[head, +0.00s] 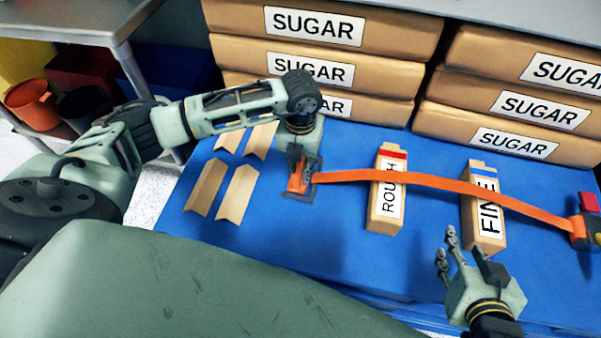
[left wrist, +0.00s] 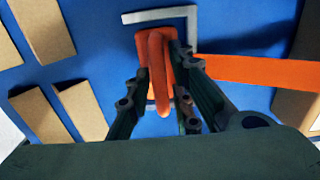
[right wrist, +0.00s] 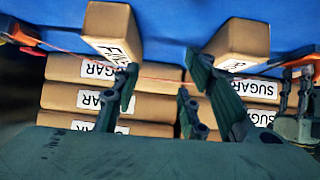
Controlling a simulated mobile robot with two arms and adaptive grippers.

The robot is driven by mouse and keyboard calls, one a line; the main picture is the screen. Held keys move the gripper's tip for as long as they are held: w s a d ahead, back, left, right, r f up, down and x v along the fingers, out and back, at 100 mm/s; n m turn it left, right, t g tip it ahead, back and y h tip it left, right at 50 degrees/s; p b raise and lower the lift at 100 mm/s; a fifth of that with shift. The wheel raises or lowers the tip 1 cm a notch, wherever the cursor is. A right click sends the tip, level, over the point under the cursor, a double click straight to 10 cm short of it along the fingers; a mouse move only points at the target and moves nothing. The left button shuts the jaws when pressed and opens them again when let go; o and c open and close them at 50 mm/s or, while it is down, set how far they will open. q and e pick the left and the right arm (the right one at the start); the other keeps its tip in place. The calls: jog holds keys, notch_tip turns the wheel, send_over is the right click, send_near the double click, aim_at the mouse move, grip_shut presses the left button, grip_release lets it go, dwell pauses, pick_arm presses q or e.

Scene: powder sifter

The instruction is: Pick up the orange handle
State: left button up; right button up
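The orange handle (head: 296,183) sits at the left end of a long orange strap (head: 440,182), over a grey bracket on the blue table. My left gripper (head: 304,165) is directly above it, pointing down. In the left wrist view the handle (left wrist: 156,75) lies between the spread fingers (left wrist: 162,80), which look open; whether they touch it is unclear. My right gripper (head: 452,258) is open and empty near the table's front edge, apart from the strap. Its spread fingers also show in the right wrist view (right wrist: 162,85).
The strap crosses above the ROUGH box (head: 385,210) and the FINE box (head: 485,215) to an orange unit (head: 582,232) at the right. Several tan angled pieces (head: 240,195) lie left of the handle. Stacked SUGAR packages (head: 230,55) stand behind. Blue table between boxes is clear.

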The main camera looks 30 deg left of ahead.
pick_arm(q)
grip_shut()
jog(key=shift+r, duration=0.1)
